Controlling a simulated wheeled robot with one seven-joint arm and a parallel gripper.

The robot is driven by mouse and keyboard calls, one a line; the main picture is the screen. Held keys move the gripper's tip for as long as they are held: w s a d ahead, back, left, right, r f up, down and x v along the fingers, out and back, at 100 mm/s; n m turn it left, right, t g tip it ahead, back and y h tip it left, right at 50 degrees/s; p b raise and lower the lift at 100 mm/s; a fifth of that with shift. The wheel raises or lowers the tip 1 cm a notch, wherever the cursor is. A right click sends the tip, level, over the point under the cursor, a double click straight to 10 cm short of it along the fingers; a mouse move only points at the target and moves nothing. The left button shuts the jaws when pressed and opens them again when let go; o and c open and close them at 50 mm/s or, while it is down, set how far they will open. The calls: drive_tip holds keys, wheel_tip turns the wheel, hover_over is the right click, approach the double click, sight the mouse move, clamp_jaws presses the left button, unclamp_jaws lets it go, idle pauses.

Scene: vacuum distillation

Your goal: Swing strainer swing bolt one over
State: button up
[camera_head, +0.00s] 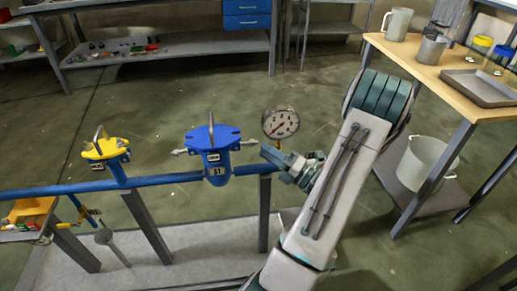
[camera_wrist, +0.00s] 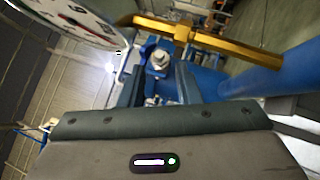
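The blue strainer (camera_head: 214,152) stands on a blue pipe, with a blue cover and an upright handle. One silver swing bolt (camera_head: 180,152) sticks out at its left and another swing bolt (camera_head: 247,142) at its right. I cannot tell which is numbered one. My gripper (camera_head: 266,151) is just right of the right-hand bolt, beneath the gauge. In the wrist view my gripper (camera_wrist: 160,80) has its two fingers apart, with a gap between them. A metal bolt head or nut (camera_wrist: 158,60) shows in line with that gap; contact is not visible.
A round pressure gauge (camera_head: 281,122) stands close above my gripper and fills the wrist view's upper left. A yellow-topped fitting (camera_head: 105,149) is on the pipe (camera_head: 160,180) at left. A gold-coloured bar (camera_wrist: 215,43) crosses beyond my fingers. A wooden table (camera_head: 440,82) stands at right.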

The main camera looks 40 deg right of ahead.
sight(254, 144)
drive_tip(key=shift+x, duration=1.85)
clamp_jaws()
wheel_tip(254, 144, up, 3)
drive_tip(key=n+g+p, duration=0.1)
drive_tip(key=p, duration=0.3)
drive_tip(key=n+g+p, duration=0.2)
drive_tip(key=p, duration=0.3)
drive_tip(key=shift+a+f+g+h, duration=0.1)
drive_tip(key=shift+f+g+h, duration=0.05)
drive_tip(key=shift+g+h, duration=0.15)
